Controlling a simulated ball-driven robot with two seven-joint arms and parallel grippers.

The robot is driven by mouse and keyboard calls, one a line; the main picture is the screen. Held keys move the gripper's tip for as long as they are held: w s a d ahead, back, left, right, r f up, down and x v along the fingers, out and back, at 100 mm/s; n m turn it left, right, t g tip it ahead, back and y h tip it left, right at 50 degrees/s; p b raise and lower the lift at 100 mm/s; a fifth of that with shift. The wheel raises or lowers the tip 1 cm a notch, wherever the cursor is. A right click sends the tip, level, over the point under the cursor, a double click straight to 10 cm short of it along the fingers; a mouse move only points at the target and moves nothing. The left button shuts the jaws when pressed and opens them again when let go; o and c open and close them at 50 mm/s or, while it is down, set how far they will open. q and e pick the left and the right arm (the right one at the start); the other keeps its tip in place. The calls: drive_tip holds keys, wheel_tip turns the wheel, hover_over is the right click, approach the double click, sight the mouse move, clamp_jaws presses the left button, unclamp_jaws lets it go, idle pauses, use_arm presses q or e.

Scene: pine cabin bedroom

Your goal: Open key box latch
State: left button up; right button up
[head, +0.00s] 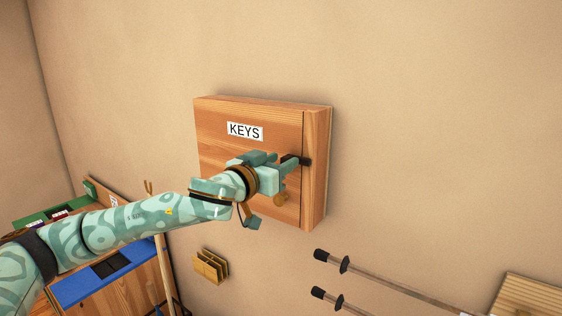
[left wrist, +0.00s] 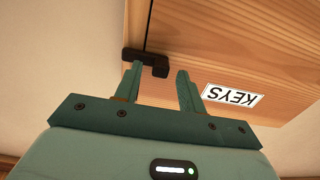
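The wooden key box (head: 218,152) hangs on the wall with a white KEYS label (head: 245,131); the label shows upside down in the left wrist view (left wrist: 233,95). A black latch (head: 304,161) sits across the seam near the box's right edge. My left gripper (head: 283,168) is at the front of the box beside the latch. In the left wrist view, its fingers (left wrist: 158,82) are spread apart, and the black latch (left wrist: 146,62) lies at the tip of one finger. I cannot tell whether they touch. My right gripper is not in view.
A small brass-coloured rack (head: 211,266) is on the wall below the box. Two poles with black grips (head: 331,257) are at the lower right. A wooden unit with a blue top edge (head: 105,275) stands at the lower left.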

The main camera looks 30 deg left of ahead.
use_arm(q)
clamp_jaws()
drive_tip(key=shift+d+r+m+p, duration=0.1)
drive_tip(key=shift+r+m+p, duration=0.4)
drive_tip(key=shift+m+p, duration=0.65)
drive_tip(key=m+p, duration=0.2)
drive_tip(key=d+r+m+p, duration=0.1)
drive_tip(key=m+p, duration=0.2)
drive_tip(key=r+m+p, duration=0.1)
drive_tip(key=m+p, duration=0.2)
drive_tip(key=shift+s+d+r, duration=0.15)
drive_tip(key=shift+d, duration=0.2)
drive_tip(key=m+p, duration=0.2)
drive_tip(key=d+m+p, duration=0.1)
drive_tip(key=shift+r, duration=0.25)
drive_tip(key=shift+s+d+m+p, duration=0.1)
drive_tip(key=shift+d+m+p, duration=0.25)
drive_tip(key=shift+m+p, duration=0.55)
drive_tip(key=shift+s+d+m+p, duration=0.1)
drive_tip(key=shift+d+m+p, duration=0.3)
drive_tip(key=shift+m, duration=0.75)
drive_tip(key=shift+f, duration=0.1)
